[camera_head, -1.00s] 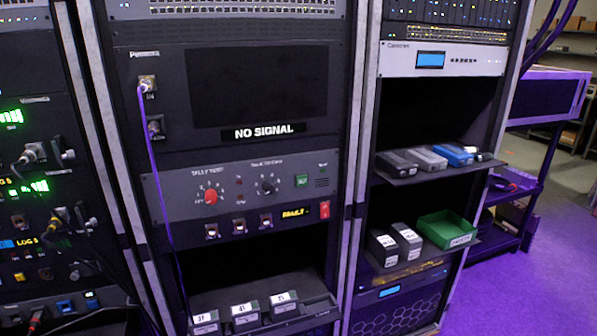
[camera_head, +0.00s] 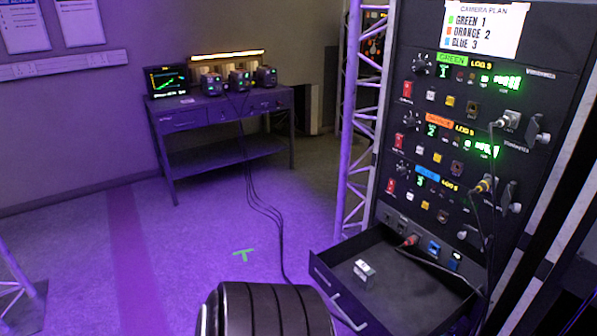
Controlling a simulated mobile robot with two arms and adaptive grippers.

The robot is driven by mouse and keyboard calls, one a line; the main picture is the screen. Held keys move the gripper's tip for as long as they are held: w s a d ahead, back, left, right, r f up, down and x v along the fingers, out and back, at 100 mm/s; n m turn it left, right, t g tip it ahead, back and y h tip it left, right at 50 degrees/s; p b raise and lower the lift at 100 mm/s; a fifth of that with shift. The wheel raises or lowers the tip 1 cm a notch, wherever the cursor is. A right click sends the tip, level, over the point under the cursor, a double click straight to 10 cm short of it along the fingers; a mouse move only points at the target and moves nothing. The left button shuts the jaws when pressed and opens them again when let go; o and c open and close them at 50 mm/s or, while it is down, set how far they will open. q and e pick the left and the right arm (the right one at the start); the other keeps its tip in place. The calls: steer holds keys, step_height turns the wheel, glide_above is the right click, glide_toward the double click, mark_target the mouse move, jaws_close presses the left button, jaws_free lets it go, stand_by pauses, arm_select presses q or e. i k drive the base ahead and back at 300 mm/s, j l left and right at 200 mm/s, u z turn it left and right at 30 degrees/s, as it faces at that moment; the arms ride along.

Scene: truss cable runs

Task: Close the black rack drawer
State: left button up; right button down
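The black rack drawer (camera_head: 400,298) is pulled out from the bottom of the equipment rack at the lower right. Its front panel, with a pale bar handle (camera_head: 338,306), faces left toward the open floor. A small white-and-grey item (camera_head: 364,271) sits inside on the drawer floor. The drawer's near end is cut off by the bottom of the picture. A dark ribbed part of my own arm shows at the bottom centre, left of the drawer front. Neither gripper is in view.
The rack (camera_head: 450,130) carries green, orange and blue labelled panels. Cables hang from its right side down to the drawer's back area. A lattice truss (camera_head: 360,120) stands left of it. A workbench (camera_head: 220,112) stands at the back. Black cables (camera_head: 262,205) cross the otherwise open purple floor.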

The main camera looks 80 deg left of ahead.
mark_target(408, 296)
steer(key=u, duration=1.9)
